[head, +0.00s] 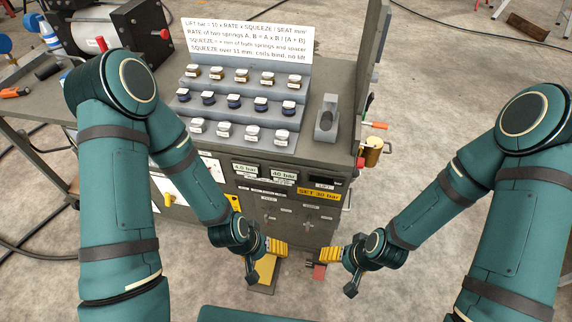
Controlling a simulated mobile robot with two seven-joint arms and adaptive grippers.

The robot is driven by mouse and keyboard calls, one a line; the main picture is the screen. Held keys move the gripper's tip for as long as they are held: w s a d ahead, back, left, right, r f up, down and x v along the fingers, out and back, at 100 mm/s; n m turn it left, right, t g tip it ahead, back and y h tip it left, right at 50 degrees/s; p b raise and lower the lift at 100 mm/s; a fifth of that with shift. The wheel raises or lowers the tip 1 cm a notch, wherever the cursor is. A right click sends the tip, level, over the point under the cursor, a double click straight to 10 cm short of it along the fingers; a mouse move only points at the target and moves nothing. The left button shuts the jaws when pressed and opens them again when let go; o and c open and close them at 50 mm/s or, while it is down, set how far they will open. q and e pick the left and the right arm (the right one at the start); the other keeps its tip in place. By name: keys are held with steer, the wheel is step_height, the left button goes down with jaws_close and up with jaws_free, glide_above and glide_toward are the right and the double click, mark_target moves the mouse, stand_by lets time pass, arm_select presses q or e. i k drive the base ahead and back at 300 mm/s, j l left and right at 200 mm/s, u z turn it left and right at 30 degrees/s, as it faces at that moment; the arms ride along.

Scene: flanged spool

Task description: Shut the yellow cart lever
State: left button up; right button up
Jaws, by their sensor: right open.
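The cart (330,180) stands in the middle of the head view, with a stepped rack on top. A small yellow lever (168,199) sits on a white panel on the left part of its front face, partly beside my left arm. It looks roughly upright, but its exact setting is too small to tell. My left gripper (264,261) is in front of the cart's lower front, right of and below the lever, apart from it; its fingers look spread and empty. My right gripper (341,271) is open and empty, farther right at similar height.
The rack (245,100) holds several capped pots in rows under a printed sign (247,40). A grey holder (327,118) stands on the cart's right top. An orange-handled part (375,125) juts from its right side.

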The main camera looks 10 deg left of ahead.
mark_target(169, 199)
steer(key=j+u, duration=0.1)
steer(key=u, duration=0.35)
steer(key=j+u, duration=0.15)
steer(key=u, duration=0.3)
steer(key=j+u, duration=0.1)
steer(key=u, duration=0.35)
steer(key=i+j+u, duration=0.1)
steer(key=i+j, duration=0.4)
steer(key=j, duration=0.2)
steer(key=i+j, duration=0.5)
steer(key=j, duration=0.15)
steer(key=u, duration=0.05)
